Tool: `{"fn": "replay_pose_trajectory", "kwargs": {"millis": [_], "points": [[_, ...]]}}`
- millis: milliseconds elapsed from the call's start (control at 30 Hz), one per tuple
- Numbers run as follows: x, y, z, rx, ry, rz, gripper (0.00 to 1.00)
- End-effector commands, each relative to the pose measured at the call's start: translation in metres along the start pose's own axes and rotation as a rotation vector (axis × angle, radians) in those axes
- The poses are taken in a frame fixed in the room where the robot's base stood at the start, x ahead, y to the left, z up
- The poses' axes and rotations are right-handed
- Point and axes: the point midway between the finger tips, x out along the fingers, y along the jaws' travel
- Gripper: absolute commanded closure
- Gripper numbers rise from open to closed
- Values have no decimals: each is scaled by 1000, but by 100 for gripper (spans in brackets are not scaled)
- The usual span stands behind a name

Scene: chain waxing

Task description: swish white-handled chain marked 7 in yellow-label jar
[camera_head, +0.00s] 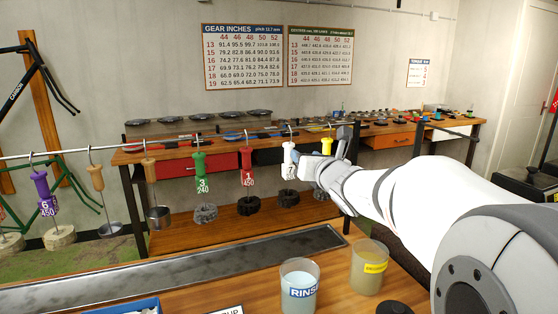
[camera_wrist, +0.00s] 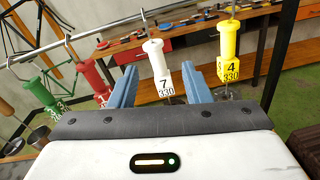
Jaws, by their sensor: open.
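The white-handled chain marked 7 (camera_head: 289,160) hangs by a hook from the horizontal rail; in the wrist view its white handle (camera_wrist: 157,62) shows "7" and "330". My gripper (camera_wrist: 157,88) is open, and in the wrist view its two blue fingers stand left and right of this handle. In the head view my gripper (camera_head: 325,165) is close beside the handle on its right. A dark chain bundle hangs below the handle in the head view. The yellow-label jar (camera_head: 366,268) stands on the front bench at right, holding a cloudy yellowish liquid.
A yellow handle marked 4 (camera_wrist: 229,52) hangs just right of my right finger. Red (camera_head: 247,166), green (camera_head: 201,172) and purple (camera_head: 44,193) handles hang further left on the rail. A RINSE jar (camera_head: 299,287) stands left of the yellow-label jar. A long metal tray (camera_head: 180,272) lies below the rail.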

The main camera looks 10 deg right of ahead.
Motion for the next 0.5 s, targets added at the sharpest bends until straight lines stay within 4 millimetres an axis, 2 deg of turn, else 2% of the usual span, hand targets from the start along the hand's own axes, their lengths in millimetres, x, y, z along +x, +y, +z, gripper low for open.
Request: {"fn": "replay_pose_trajectory", "kwargs": {"millis": [100, 200, 367, 500], "points": [[6, 4, 3, -119, -31, 41, 56], [10, 6, 6, -163, -42, 55, 56], [22, 7, 8, -169, -42, 57, 56], [40, 8, 10, -168, -41, 57, 56]]}}
